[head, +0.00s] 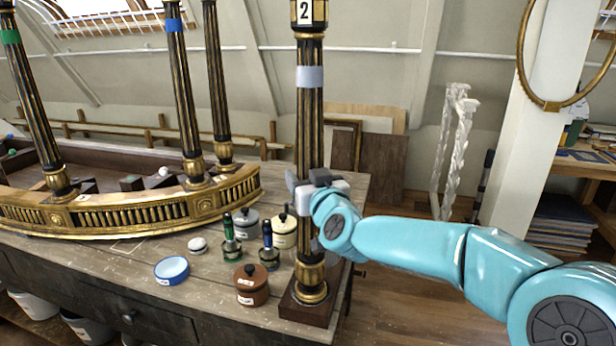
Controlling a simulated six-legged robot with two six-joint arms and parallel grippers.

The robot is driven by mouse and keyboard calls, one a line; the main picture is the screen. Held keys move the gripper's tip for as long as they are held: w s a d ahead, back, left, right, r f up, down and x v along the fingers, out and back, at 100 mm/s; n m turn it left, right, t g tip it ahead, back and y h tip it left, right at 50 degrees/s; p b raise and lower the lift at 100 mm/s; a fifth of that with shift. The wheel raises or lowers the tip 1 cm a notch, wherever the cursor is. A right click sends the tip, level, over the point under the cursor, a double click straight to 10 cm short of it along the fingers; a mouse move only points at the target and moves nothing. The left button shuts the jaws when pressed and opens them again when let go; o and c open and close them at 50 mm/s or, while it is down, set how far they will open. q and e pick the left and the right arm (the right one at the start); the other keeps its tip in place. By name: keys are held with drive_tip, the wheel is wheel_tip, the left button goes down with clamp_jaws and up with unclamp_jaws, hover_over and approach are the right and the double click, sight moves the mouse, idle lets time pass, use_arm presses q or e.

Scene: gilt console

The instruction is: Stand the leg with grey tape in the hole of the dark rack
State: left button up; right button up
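The leg with grey tape (309,110) is a black and gilt fluted column. It stands upright at the table's right end, with a grey band and a "2" label near its top. Its gilt foot rests at a dark wooden block (322,314), which looks like the dark rack. The foot covers any hole, so I cannot tell how deep it sits. My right gripper (316,190) is at the leg's middle, its fingers around the shaft and apparently shut on it. My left gripper is out of view.
The gilt console frame (140,212) lies at the left, bearing legs with green (11,37) and blue tape (174,25).

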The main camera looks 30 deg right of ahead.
drive_tip(key=shift+f, duration=0.2)
idle(0.8)
drive_tip(key=o, duration=1.2)
drive_tip(key=shift+o, duration=0.2)
drive_tip(key=shift+f, duration=0.2)
drive_tip(key=v, duration=1.6)
drive_tip(key=shift+s+r+b, duration=0.15)
drive_tip(key=shift+r+b, duration=0.05)
drive_tip(key=shift+b, duration=0.2)
drive_tip(key=shift+a, duration=0.1)
